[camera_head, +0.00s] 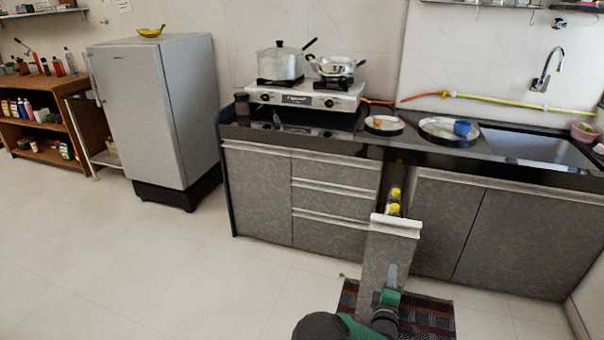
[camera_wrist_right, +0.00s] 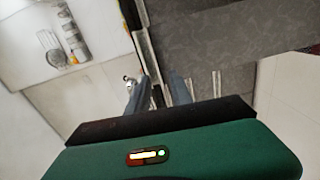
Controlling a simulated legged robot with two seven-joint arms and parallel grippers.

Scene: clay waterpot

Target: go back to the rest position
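My right arm comes in at the bottom of the head view, with green and black links. My right gripper (camera_head: 391,273) is in front of the grey face of a pulled-out narrow cabinet unit (camera_head: 391,240). In the right wrist view, the two grey fingers of the right gripper (camera_wrist_right: 158,95) stand apart with a gap between them. No held object can be made out in that gap. Whether a finger touches the unit cannot be told. My left gripper is not in view. No clay waterpot shows.
Yellow-capped bottles (camera_head: 394,201) stand in the pulled-out unit. A counter (camera_head: 455,158) with a stove (camera_head: 305,96), plates and a sink (camera_head: 540,147) runs behind it. A fridge (camera_head: 160,110) stands left. A patterned mat (camera_head: 428,318) lies below the arm. The floor at left is clear.

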